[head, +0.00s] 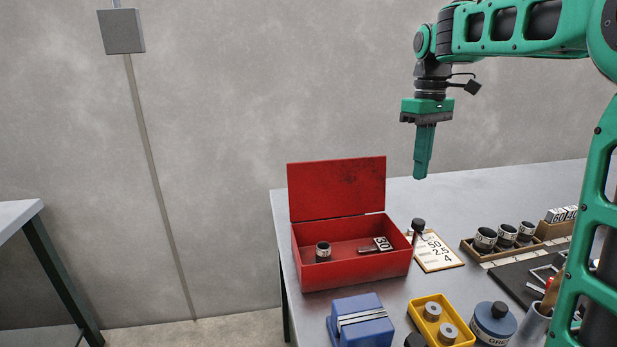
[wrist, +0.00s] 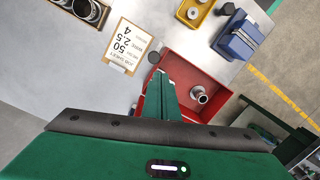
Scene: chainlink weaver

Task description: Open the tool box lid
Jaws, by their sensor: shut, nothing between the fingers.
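The red tool box (head: 352,268) stands on the grey table near its left edge. Its lid (head: 337,190) stands upright at the back, so the box is open. Inside lie a small metal cylinder (head: 323,251) and a dark block marked 30 (head: 379,244). My gripper (head: 421,176) is shut and empty, pointing down, above and to the right of the box, apart from it. In the wrist view my fingers (wrist: 178,112) cover part of the box (wrist: 206,73), and the cylinder (wrist: 199,95) shows beside them. The lid is hard to make out there.
A job card (head: 436,251) and a dark knob-topped object (head: 418,226) lie right of the box. A wooden rack (head: 470,248) holds dark cups. The back of the table is clear.

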